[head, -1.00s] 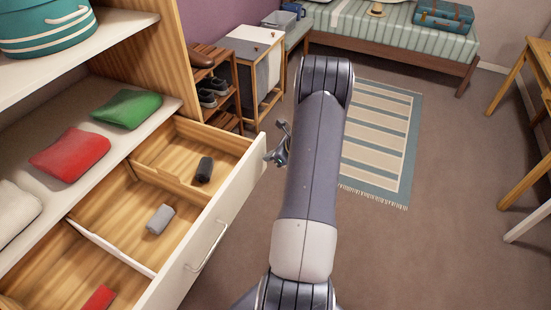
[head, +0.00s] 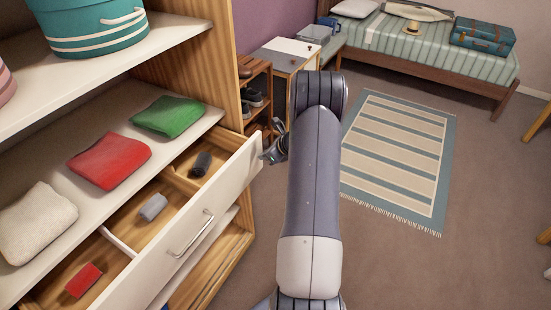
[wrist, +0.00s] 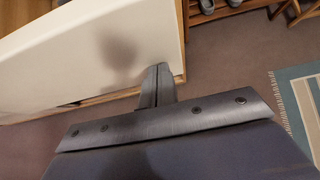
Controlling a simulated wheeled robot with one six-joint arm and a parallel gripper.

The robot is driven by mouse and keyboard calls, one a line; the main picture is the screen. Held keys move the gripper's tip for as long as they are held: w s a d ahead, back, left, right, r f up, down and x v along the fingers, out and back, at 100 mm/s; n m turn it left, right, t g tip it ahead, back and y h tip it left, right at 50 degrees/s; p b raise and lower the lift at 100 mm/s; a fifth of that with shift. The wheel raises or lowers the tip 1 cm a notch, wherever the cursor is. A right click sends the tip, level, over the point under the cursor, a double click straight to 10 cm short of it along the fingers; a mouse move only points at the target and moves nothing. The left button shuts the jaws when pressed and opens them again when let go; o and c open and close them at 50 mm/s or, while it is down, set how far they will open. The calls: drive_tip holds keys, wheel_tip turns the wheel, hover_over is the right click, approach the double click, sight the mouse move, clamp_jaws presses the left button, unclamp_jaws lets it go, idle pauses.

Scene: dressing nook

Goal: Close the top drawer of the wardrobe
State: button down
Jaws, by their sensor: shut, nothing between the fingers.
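The top drawer (head: 226,188) of the wardrobe (head: 222,38) stands partly open, with a cream front and a metal bar handle (head: 191,234). Inside it, in separate compartments, lie a dark rolled item (head: 201,164), a grey one (head: 153,207) and a red one (head: 84,280). My gripper (head: 268,157) is at the far end of the drawer front, on its outer side. In the wrist view my gripper (wrist: 157,85) is shut and empty, its fingertips close to the cream drawer front (wrist: 90,50). I cannot tell whether they touch it.
A shelf above the drawer holds green (head: 169,116), red (head: 109,160) and cream (head: 36,221) folded cloths. A shoe rack (head: 256,92) stands beyond the wardrobe. A striped rug (head: 395,155) lies on open floor to the right, with a bed (head: 430,55) behind.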

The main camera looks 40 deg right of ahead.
sight(239, 144)
drive_tip(key=w+a, duration=0.1)
drive_tip(key=w, duration=0.2)
drive_tip(key=w+a, duration=0.2)
drive_tip(key=w, duration=0.2)
drive_tip(key=w+a, duration=0.1)
drive_tip(key=w, duration=0.2)
drive_tip(key=shift+w+a+p, duration=0.15)
drive_tip(key=shift+w+p, duration=0.05)
drive_tip(key=shift+p, duration=0.1)
drive_tip(key=shift+s, duration=0.1)
